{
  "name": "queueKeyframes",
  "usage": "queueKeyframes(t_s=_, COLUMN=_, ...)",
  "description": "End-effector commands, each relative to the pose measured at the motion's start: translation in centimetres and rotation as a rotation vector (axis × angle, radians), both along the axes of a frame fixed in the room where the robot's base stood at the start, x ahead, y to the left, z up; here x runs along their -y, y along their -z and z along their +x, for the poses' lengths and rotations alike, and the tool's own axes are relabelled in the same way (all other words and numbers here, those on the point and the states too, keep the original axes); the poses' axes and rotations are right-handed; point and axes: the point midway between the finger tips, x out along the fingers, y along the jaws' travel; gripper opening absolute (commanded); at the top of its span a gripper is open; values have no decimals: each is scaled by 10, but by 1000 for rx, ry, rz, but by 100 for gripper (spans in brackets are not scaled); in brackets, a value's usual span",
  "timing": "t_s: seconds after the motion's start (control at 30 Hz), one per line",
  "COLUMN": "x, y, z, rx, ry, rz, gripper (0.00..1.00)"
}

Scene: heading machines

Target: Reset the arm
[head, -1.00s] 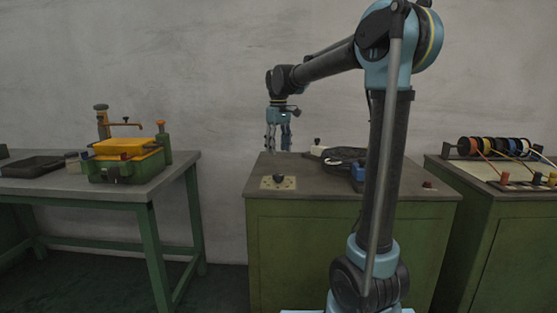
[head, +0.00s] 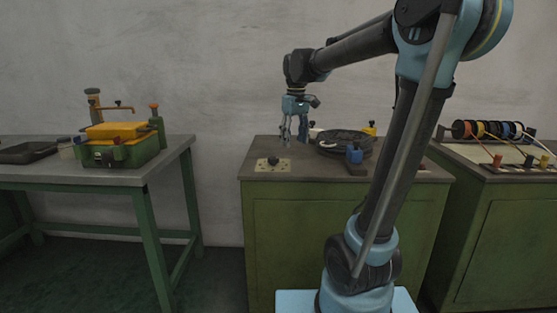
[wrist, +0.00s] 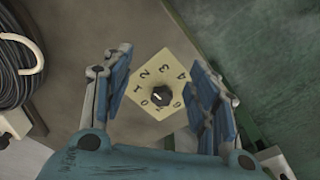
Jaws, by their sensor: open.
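My gripper (head: 294,140) hangs pointing down above the middle green cabinet (head: 340,230) in the head view. Its two blue fingers are apart with nothing between them, as the wrist view (wrist: 162,78) also shows. Beneath it is a pale dial plate (head: 262,165) with a black knob (head: 273,160). In the wrist view the numbered plate (wrist: 150,75) and knob (wrist: 160,96) appear between the fingers, and the fingers look clear of them.
A black coil (head: 340,139) and a blue object (head: 354,155) lie on the cabinet's right side. A yellow-and-green box (head: 122,148) stands on the left table (head: 100,178). A rack of coloured spools (head: 488,129) is on the right cabinet. Open floor lies between left table and middle cabinet.

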Motion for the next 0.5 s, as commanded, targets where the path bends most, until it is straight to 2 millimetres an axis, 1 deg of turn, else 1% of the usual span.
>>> queueKeyframes(t_s=0.03, x=12, y=7, z=-14, rx=7, ry=27, rz=2, gripper=54)
queueKeyframes(t_s=0.2, x=43, y=31, z=-55, rx=29, ry=116, rz=11, gripper=54)
queueKeyframes(t_s=0.37, x=69, y=58, z=-94, rx=50, ry=200, rz=19, gripper=54)
queueKeyframes(t_s=0.5, x=88, y=86, z=-128, rx=70, ry=272, rz=26, gripper=54)
